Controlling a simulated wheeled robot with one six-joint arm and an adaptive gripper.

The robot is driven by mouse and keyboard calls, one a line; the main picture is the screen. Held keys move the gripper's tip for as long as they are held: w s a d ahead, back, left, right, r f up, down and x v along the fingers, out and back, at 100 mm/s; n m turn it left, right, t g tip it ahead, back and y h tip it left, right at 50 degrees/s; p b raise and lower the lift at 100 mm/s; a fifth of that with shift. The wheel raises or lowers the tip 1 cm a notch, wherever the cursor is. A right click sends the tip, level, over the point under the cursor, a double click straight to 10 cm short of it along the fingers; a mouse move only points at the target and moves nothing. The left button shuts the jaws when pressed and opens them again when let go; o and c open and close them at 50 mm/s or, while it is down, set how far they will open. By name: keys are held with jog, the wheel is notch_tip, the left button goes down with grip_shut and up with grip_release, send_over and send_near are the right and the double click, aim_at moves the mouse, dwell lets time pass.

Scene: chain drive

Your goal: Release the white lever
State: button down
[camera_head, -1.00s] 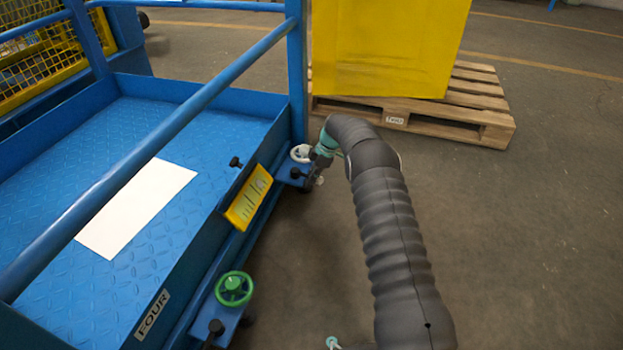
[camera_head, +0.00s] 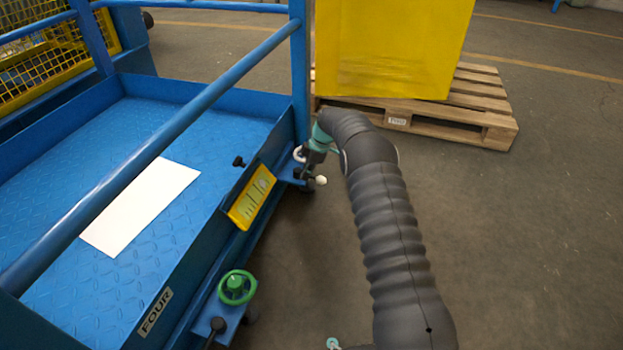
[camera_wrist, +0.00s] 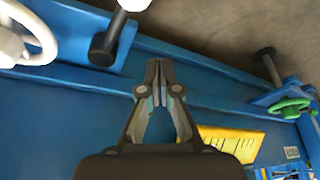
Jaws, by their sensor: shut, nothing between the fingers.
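A white round knob (camera_head: 321,180), which I take to be the white lever's end, sticks out at the far right corner of the blue cart.
A green handwheel (camera_head: 237,287) and a black knob (camera_head: 217,325) sit on the cart's near bracket. A yellow plate (camera_head: 251,197) is on the cart's side. A wooden pallet (camera_head: 480,115) with a yellow box (camera_head: 390,45) stands behind. The floor at right is clear.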

jog(key=w+v, duration=0.1)
jog(key=v, duration=0.6)
jog(key=shift+d+r+p, duration=0.15)
jog(key=shift+d+p, duration=0.05)
jog(key=shift+p, duration=0.2)
jog(key=s+d+f+m+g+h, duration=0.1)
jog(key=s+d+f+m, duration=0.2)
jog(key=s+m, duration=0.55)
jog(key=s+d+r+m+t+h+p, duration=0.1)
jog(key=s+d+r+m+t+p, duration=0.1)
jog(key=s+r, duration=1.1)
jog(key=s+d+r+m+t+h+p, duration=0.1)
jog(key=s+d+r+m+p, duration=0.3)
jog(key=s+r, duration=0.9)
jog(key=s+d+r+m+t+h+p, duration=0.1)
jog(key=s+d+r+m+t+p, duration=0.2)
jog(key=s+r, duration=1)
jog(key=s+d+m+t, duration=0.1)
jog(key=s+d+m, duration=0.1)
jog(key=s+d, duration=0.1)
jog(key=shift+s+d+r, duration=0.2)
jog(key=shift+s+d, duration=0.1)
jog(key=shift+s, duration=0.2)
